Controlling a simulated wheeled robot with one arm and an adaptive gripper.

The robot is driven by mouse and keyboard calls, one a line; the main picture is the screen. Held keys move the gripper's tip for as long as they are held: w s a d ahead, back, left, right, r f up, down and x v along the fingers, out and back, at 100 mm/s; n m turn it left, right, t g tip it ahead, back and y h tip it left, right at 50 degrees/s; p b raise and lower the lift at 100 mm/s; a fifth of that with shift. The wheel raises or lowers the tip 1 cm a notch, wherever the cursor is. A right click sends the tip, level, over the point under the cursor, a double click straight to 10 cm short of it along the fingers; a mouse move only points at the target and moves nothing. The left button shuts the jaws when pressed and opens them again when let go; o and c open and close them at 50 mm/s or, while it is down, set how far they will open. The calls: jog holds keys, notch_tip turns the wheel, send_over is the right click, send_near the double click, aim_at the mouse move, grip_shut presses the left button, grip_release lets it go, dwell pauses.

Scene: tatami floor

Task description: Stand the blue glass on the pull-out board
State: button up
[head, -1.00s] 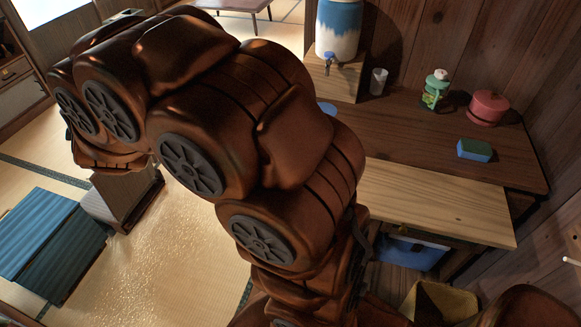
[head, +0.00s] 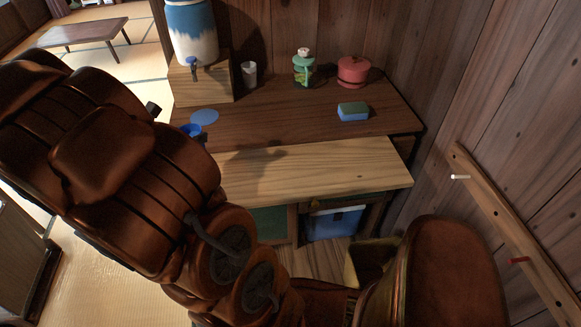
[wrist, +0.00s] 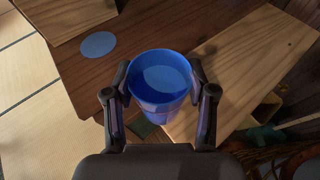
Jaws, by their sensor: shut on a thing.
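The blue glass (wrist: 160,80) is between the fingers of my gripper (wrist: 160,98) in the wrist view, its open rim facing the camera. My gripper is shut on it. In the head view a small part of the blue glass (head: 190,131) shows behind my arm, which hides most of the gripper. The pull-out board (head: 310,168) is a pale wooden board sticking out below the dark counter. In the wrist view the board (wrist: 245,70) lies to the right of the glass, and the glass appears above the counter's edge beside it.
On the dark counter (head: 270,125) lie a flat blue disc (head: 205,117) and a blue-green sponge (head: 353,111). A dispenser (head: 192,35) on a wooden box, a white cup (head: 249,74), a green bottle (head: 303,68) and a red pot (head: 354,72) stand behind. The board's top looks clear.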

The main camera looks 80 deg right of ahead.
jog(key=s+a+f+m+g+y, duration=0.1)
jog(key=s+a+m+g+y, duration=0.15)
jog(key=s, duration=0.55)
jog(key=s+a+f+m+g+y+b, duration=0.1)
jog(key=s+f+m+g+y, duration=0.2)
jog(key=s, duration=0.5)
jog(key=s+a+m+g+y, duration=0.2)
jog(key=s+m+g, duration=0.25)
jog(key=s, duration=0.35)
jog(key=p, duration=0.2)
send_over(266, 172)
jog(key=f, duration=0.2)
jog(key=shift+f+m+y, duration=0.25)
jog(key=shift+f+m, duration=0.05)
jog(key=shift+f, duration=1.25)
jog(key=shift+f, duration=0.1)
jog(key=o, duration=1.2)
jog(key=shift+o, duration=0.2)
